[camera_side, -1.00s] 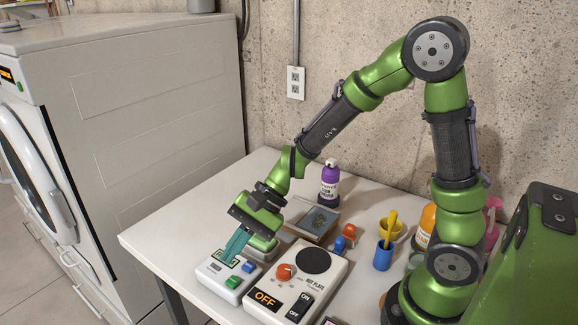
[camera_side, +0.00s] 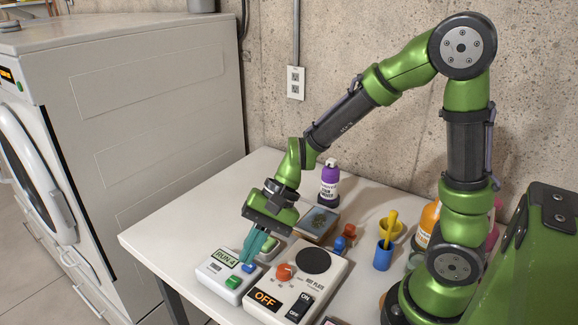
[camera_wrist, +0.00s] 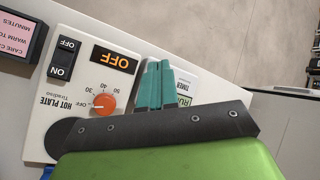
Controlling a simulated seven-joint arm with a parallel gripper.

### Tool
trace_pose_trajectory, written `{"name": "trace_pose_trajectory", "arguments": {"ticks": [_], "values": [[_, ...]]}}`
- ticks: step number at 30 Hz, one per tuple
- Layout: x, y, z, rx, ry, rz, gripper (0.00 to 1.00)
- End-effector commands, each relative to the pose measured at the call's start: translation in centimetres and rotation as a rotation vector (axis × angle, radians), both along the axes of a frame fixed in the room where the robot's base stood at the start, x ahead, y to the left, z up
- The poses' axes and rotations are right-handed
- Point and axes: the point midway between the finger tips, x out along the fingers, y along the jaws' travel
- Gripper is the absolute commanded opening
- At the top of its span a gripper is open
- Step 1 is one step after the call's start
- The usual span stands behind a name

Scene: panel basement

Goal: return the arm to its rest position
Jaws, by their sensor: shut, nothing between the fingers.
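My green arm reaches over the white table from the right. My gripper (camera_side: 252,250) has teal fingers that are shut together with nothing between them. In the side view the fingers point down over the right part of a small white timer box (camera_side: 220,272), which has a green button (camera_side: 233,282) and a display reading "RUN 4". I cannot tell whether the fingertips touch the box. In the wrist view the closed fingers (camera_wrist: 155,75) lie beside the hot plate (camera_wrist: 85,75) and partly hide the timer box.
The hot plate (camera_side: 270,314) has an orange dial and an "OFF" display. Behind are a purple-labelled bottle (camera_side: 329,182), a framed tray (camera_side: 318,222), red and blue small items, and a blue cup (camera_side: 383,257) with a yellow tool. A large grey-white machine (camera_side: 150,120) stands left; a concrete wall is behind.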

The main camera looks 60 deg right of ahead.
Motion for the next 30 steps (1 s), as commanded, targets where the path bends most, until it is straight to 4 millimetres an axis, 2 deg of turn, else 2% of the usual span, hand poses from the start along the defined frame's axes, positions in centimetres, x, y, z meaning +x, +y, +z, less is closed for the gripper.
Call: {"name": "trace_pose_trajectory", "arguments": {"ticks": [1, 9, 15, 22, 30], "values": [[-0.9, -0.8, 1.2, -0.052, -0.052, 0.052, 0.0], [-5.3, -5.9, 6.6, -0.386, -0.348, 0.276, 0.0], [-7.6, -9.1, 10.3, -0.602, -0.546, 0.335, 0.0], [-8.6, -9.8, 12.6, -0.663, -0.652, 0.317, 0.0], [-8.6, -9.8, 12.8, -0.662, -0.656, 0.314, 0.0]]}}
